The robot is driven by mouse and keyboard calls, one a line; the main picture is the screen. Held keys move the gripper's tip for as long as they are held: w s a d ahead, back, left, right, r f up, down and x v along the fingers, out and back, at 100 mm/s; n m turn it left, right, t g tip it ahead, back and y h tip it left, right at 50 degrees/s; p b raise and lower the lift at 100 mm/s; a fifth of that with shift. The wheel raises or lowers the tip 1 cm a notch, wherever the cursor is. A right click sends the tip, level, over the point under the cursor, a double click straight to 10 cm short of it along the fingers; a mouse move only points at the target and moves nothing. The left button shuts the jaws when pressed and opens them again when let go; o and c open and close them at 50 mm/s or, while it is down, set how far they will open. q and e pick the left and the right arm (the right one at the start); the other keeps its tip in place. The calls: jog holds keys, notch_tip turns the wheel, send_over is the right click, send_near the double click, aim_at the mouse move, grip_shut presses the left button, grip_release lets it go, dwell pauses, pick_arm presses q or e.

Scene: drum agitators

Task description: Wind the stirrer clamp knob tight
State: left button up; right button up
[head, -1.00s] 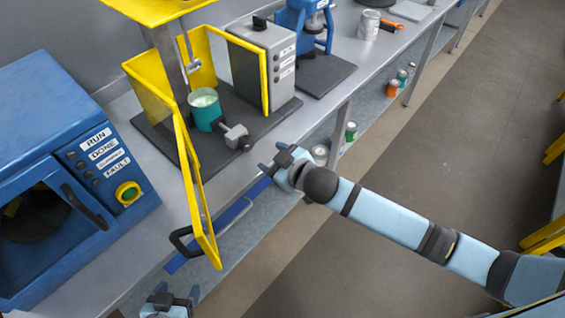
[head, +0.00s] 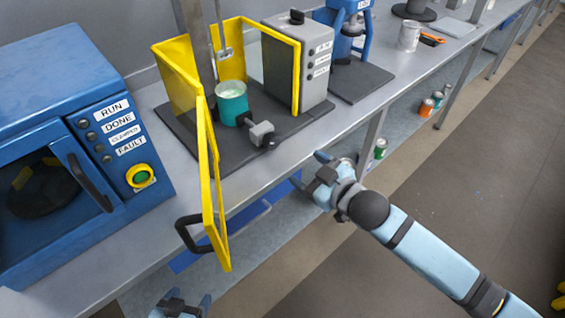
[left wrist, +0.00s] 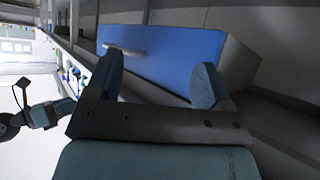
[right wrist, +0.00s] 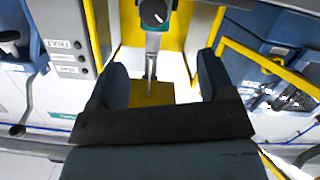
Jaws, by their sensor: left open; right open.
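The stirrer stand has a yellow guard (head: 258,58) with its door (head: 212,190) swung open. A teal can (head: 231,104) with pale contents stands inside, below the stirrer shaft (head: 222,40). A grey clamp block (head: 261,132) with a dark knob (head: 269,143) sits in front of the can. My right gripper (head: 312,171) is open and empty, off the bench's front edge, apart from the knob. In the right wrist view the round black knob (right wrist: 153,13) shows ahead, between and beyond the open fingers (right wrist: 160,65). My left gripper (head: 181,303) is open and empty at the bottom, facing a blue panel (left wrist: 165,55) in its wrist view.
A blue machine (head: 60,150) with a labelled panel stands left. A grey control box (head: 301,55) stands right of the guard, then a blue device (head: 350,32). The open door's black handle (head: 186,236) juts over the bench's front edge. Cans (head: 426,107) stand on the lower shelf.

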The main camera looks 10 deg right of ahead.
aim_at(275, 143)
jog(key=shift+t+y, duration=0.8)
jog(key=shift+y, duration=0.1)
jog(key=b+x, duration=0.2)
jog(key=x, duration=0.2)
jog(key=f+b+x, duration=0.1)
jog(key=b+x, duration=0.1)
jog(key=x, duration=0.2)
jog(key=d+f+b+x, duration=0.1)
jog(key=x, duration=0.4)
jog(key=shift+w+f+b, duration=0.25)
jog(key=shift+w+b, duration=0.15)
jog(key=shift+w, duration=0.1)
